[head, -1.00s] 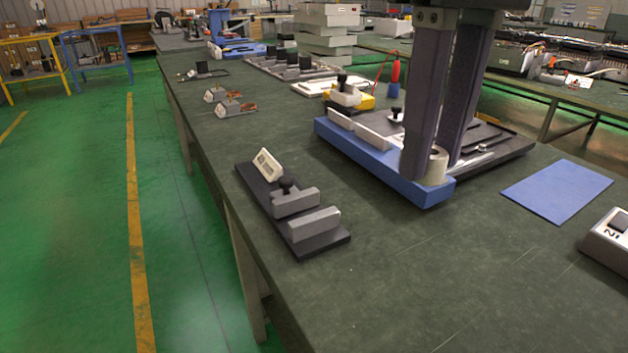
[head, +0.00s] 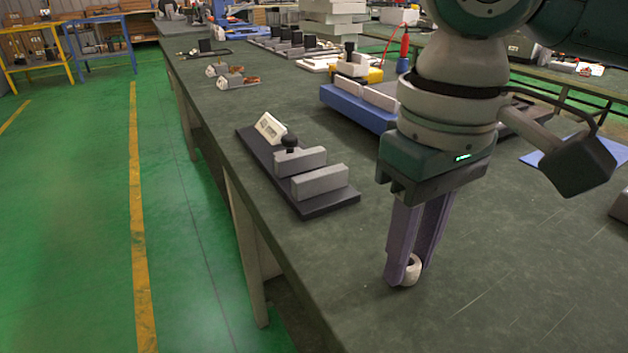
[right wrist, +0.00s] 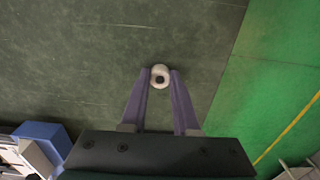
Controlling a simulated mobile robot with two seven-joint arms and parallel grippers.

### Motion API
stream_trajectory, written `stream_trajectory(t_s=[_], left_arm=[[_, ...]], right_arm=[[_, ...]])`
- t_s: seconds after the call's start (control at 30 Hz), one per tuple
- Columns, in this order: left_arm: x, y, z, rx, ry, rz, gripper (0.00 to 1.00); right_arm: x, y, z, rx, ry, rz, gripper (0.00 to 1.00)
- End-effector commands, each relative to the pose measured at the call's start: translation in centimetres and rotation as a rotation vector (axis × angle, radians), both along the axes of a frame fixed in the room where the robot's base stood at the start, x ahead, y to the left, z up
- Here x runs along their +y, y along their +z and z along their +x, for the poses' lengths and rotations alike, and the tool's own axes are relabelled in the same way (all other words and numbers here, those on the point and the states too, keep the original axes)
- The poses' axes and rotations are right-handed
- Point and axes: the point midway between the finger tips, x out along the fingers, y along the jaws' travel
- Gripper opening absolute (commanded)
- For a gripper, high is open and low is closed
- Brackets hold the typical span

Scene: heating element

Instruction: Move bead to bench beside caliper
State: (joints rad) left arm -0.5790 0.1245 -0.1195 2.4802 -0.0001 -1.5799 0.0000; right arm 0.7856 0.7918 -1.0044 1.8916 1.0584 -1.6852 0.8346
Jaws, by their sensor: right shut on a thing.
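The bead (head: 414,268) is a small whitish ring with a dark hole. My right gripper (head: 405,270) is shut on it, with the bead between the fingertips, low over the bench (head: 350,300). The bead also shows between the fingertips in the right wrist view (right wrist: 160,70). I cannot tell whether it touches the bench. The likely caliper (head: 322,181), a dark bar with grey jaw blocks, a black knob and a pale display, lies to the left of and beyond the bead, apart from it. My left gripper is not in view.
A blue-edged fixture (head: 357,108) stands behind my right arm, which partly hides it. A blue sheet (head: 533,158) lies at the right. The bench's left edge is near the caliper, with green floor (head: 75,220) beyond. The bench front is clear.

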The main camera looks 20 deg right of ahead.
Motion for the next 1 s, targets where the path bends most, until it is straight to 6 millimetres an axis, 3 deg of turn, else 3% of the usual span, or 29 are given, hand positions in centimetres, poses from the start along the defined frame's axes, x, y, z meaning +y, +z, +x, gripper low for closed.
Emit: stream_trajectory(t_s=[0.33, 0.37, 0.6, 0.87, 1.0], left_arm=[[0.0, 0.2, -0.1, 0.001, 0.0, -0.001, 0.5], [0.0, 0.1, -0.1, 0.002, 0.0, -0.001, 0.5], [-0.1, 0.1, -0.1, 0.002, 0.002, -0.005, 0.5], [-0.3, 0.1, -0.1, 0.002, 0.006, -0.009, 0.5], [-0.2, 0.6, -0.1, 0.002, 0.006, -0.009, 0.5]], right_arm=[[0.0, -0.2, 0.0, 0.002, 0.0, 0.0, 0.0], [0.0, -0.3, 0.0, 0.001, 0.0, 0.0, 0.31], [0.0, -0.2, 0.0, 0.0, 0.0, 0.0, 0.58], [0.0, -0.2, 0.0, 0.0, 0.0, 0.0, 0.59], [0.0, 1.3, 0.1, -0.003, 0.001, 0.0, 0.59]])
